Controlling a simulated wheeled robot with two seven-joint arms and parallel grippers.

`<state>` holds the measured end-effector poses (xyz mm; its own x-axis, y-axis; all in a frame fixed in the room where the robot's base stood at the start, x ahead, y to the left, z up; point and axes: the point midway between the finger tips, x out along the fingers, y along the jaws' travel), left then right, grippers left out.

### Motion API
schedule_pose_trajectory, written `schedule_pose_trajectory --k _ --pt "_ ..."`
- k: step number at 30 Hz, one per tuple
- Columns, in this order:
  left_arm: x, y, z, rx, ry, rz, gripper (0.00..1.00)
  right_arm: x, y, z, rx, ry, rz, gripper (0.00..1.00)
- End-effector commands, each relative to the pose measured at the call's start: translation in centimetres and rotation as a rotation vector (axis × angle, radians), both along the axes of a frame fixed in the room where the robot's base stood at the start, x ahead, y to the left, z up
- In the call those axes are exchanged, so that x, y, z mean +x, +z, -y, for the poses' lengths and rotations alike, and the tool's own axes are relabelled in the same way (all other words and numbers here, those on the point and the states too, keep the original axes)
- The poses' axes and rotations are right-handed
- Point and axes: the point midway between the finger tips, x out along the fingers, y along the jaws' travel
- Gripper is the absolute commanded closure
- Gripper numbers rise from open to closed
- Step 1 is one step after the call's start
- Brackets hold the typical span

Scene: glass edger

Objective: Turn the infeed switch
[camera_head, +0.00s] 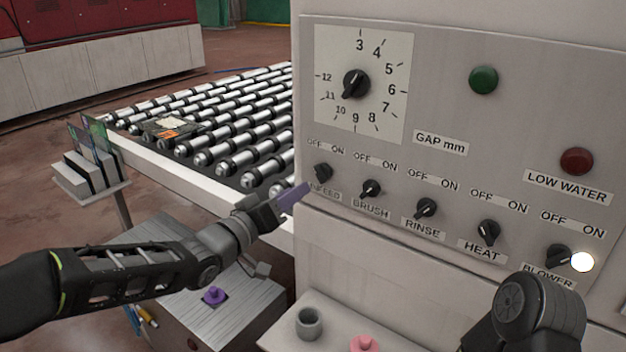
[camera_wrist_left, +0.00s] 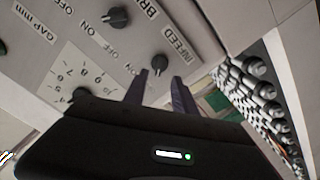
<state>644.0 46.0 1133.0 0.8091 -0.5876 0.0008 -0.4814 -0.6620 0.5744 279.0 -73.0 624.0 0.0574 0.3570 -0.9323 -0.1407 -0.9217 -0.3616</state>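The infeed switch (camera_head: 323,171) is a small black knob at the left end of the panel's lower row, with an OFF/ON label above it. My left gripper (camera_head: 297,194), with purple fingers, is just below and left of it. In the left wrist view the infeed switch (camera_wrist_left: 160,62) is just beyond the gap between the two spread fingertips of my left gripper (camera_wrist_left: 160,76). The fingers are apart with nothing between them, and I see no contact with the knob. The knob's exact setting is too small to tell. My right gripper is out of view.
The brush (camera_head: 371,188), rinse (camera_head: 426,208), heat (camera_head: 489,233) and blower (camera_head: 558,257) switches continue rightward. The gap dial (camera_head: 356,84) is above. A roller conveyor (camera_head: 215,125) lies left of the panel.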

Motion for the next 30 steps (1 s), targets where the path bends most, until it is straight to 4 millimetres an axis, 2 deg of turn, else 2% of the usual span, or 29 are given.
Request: schedule_pose_trajectory --k 5,16,27,30 --pt "1.3 0.1 1.1 -0.002 -0.002 0.001 0.67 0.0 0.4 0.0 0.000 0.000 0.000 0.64" --pt "5.6 0.1 4.2 -0.001 -0.001 -0.001 0.67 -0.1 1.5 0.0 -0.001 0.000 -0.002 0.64" --pt "6.1 0.0 4.5 0.000 0.000 0.000 0.67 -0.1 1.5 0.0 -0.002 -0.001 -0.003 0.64" --pt "6.1 0.0 4.5 0.001 0.000 0.001 0.75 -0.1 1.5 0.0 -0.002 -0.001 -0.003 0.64"
